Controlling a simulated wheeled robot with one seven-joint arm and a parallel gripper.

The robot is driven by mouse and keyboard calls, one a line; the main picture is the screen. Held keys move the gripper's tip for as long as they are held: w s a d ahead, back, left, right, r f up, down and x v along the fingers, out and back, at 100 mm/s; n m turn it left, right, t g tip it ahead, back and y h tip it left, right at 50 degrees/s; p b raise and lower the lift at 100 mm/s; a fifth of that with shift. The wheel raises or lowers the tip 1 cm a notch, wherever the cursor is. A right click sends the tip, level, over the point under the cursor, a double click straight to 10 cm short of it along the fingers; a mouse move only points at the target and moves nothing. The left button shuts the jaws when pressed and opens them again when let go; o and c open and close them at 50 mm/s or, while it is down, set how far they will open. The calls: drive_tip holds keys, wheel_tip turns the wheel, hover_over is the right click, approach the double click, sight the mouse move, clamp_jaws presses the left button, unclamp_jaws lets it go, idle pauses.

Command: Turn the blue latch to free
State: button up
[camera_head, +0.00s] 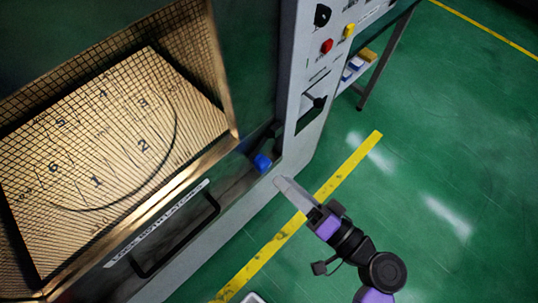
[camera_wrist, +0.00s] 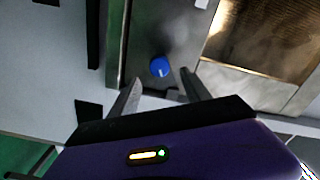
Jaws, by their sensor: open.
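The blue latch (camera_head: 262,163) is a small blue knob low on the right end of the dark machine front, right of the black door handle (camera_head: 185,240). In the wrist view the blue latch (camera_wrist: 159,67) shows as a round knob with a small pale mark, ahead of and between my fingers. My gripper (camera_head: 281,181) is just below and right of the latch in the head view, apart from it. In the wrist view my gripper (camera_wrist: 160,88) has its two fingers spread with nothing between the tips. The latch is not gripped.
A mesh-lined chamber (camera_head: 110,130) with a numbered plate lies behind the door at left. The grey control panel (camera_head: 310,90) with red (camera_head: 327,46) and yellow (camera_head: 348,31) buttons rises right of the latch. Green floor with a yellow line (camera_head: 345,172) is open at right.

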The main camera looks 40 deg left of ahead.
sight(268, 167)
drive_tip(key=shift+w+a+p, duration=0.15)
drive_tip(key=shift+a+p, duration=0.2)
drive_tip(key=shift+a, duration=1.6)
drive_tip(key=shift+w+a+p, duration=0.1)
drive_tip(key=shift+a+p, duration=0.25)
drive_tip(key=shift+a, duration=1.6)
drive_tip(key=shift+f, duration=0.1)
clamp_jaws()
